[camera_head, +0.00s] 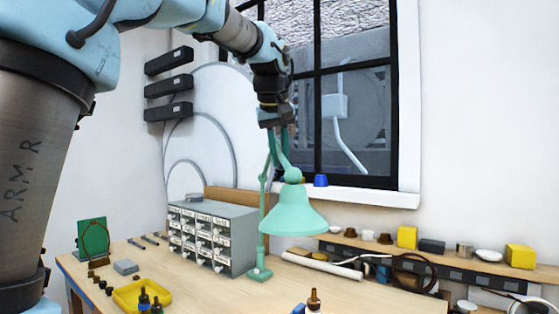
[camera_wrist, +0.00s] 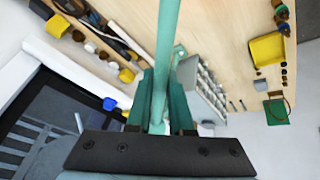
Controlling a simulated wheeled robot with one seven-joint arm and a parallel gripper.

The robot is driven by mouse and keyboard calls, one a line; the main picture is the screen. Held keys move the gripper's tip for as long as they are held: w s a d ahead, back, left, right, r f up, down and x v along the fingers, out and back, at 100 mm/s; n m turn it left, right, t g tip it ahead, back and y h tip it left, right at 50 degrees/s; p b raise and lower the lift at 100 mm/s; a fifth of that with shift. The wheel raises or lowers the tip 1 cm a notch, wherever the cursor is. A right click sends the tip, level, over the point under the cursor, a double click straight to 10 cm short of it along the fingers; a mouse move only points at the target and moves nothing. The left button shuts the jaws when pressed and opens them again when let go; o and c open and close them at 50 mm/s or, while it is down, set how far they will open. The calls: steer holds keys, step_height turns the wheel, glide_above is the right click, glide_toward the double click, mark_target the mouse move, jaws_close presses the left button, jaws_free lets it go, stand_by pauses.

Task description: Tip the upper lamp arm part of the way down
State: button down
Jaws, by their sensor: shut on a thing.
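A teal-green desk lamp stands on the workbench in the head view, with its base (camera_head: 258,273) on the wood. Its bell shade (camera_head: 294,213) hangs to the right of the upright lower arm (camera_head: 263,215). The upper lamp arm (camera_head: 281,158) runs from the shade up to my gripper (camera_head: 279,124). My gripper points down and is shut on the upper lamp arm near its top. In the wrist view the upper lamp arm (camera_wrist: 166,55) passes between the fingers of my gripper (camera_wrist: 160,115). The gripped spot is partly hidden by the fingers.
A grey drawer cabinet (camera_head: 216,237) stands close left of the lamp. A window (camera_head: 350,95) with a sill is behind it. A shelf (camera_head: 430,257) with small items is at the right. A yellow tray (camera_head: 140,293) lies at the front left.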

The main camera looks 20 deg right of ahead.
steer(key=shift+t+h, duration=0.3)
steer(key=shift+t, duration=0.5)
steer(key=f+b, duration=0.2)
steer(key=b, duration=0.1)
steer(key=s+f+b, duration=0.1)
steer(key=f+b, duration=0.1)
steer(key=b, duration=0.1)
steer(key=shift+a+f, duration=0.15)
steer(key=shift+f, duration=0.05)
steer(key=c, duration=0.8)
jaws_free()
steer(key=b+v, duration=0.1)
steer(key=v, duration=1)
steer(key=shift+b, duration=0.35)
